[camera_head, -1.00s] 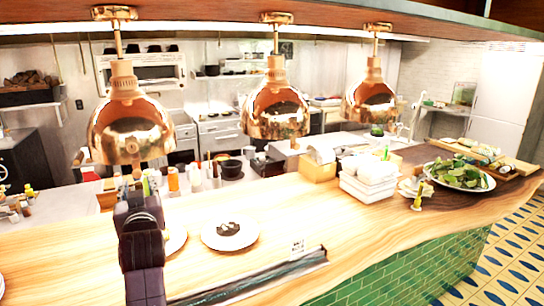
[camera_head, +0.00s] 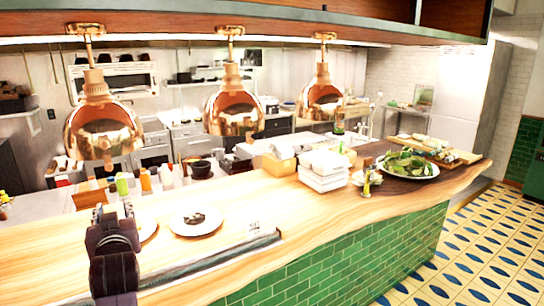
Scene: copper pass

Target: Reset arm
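My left arm rises from the bottom edge at the left, in front of the wooden counter (camera_head: 330,214). Its dark end with the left gripper (camera_head: 104,213) is over the counter, to the left of a white plate with dark food (camera_head: 196,221). The fingers are too small and hidden to tell whether they are open or shut, and I see nothing held. Part of another plate (camera_head: 147,228) shows just right of the arm. My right gripper is not in view.
Copper lamps (camera_head: 235,111) hang above the counter. White stacked dishes (camera_head: 324,171) and a plate of greens (camera_head: 407,164) stand to the right. A dark strip (camera_head: 215,265) lies along the front edge. Patterned floor (camera_head: 470,245) is free at the right.

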